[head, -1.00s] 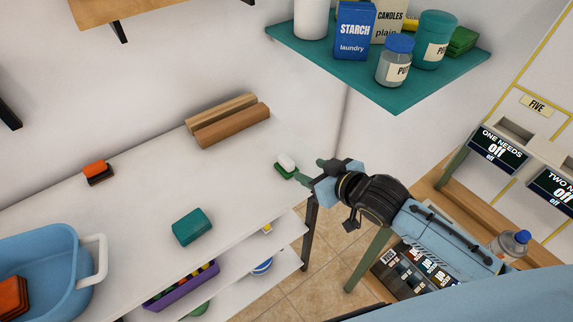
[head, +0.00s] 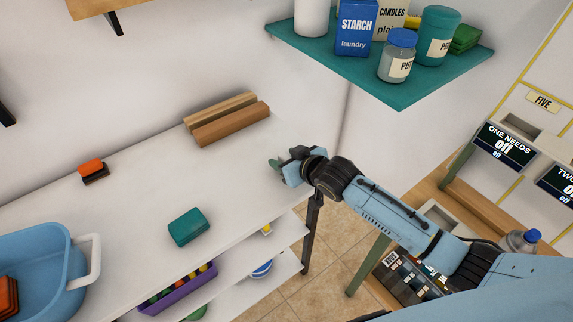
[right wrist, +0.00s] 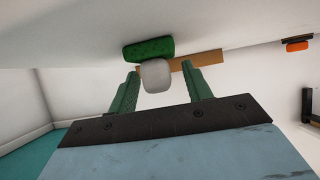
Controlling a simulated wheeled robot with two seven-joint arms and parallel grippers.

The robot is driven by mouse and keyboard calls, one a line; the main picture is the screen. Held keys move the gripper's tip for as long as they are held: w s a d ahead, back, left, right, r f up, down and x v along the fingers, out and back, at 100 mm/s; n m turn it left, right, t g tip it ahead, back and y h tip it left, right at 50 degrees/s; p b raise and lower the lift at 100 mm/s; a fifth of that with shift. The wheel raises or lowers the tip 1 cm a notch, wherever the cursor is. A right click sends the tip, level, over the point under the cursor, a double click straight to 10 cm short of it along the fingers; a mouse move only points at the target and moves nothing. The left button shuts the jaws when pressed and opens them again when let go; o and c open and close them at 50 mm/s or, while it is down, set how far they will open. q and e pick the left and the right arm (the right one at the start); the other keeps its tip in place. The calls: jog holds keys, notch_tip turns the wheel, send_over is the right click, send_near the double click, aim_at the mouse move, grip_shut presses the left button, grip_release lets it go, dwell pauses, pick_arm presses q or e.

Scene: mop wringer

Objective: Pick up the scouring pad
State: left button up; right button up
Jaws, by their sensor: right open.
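The scouring pad, as I take it, is the dark green pad (right wrist: 150,48) with a pale, rounded block against it (right wrist: 157,76), in the right wrist view. I cannot tell whether the two are one piece. My right gripper (right wrist: 160,72) is open, with its green fingers on either side of the pale block and the green pad just beyond the tips. I see no firm contact. In the head view my right gripper (head: 280,166) is at the right end of the white table and hides the pad. My left gripper is not in view.
On the white table (head: 130,215) are a teal block (head: 188,227), an orange-and-dark brush or block (head: 93,171), wooden bars (head: 230,124) and a blue basin (head: 40,265). A teal shelf (head: 400,95) with containers hangs above.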

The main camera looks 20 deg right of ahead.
jog(key=c, duration=1.1)
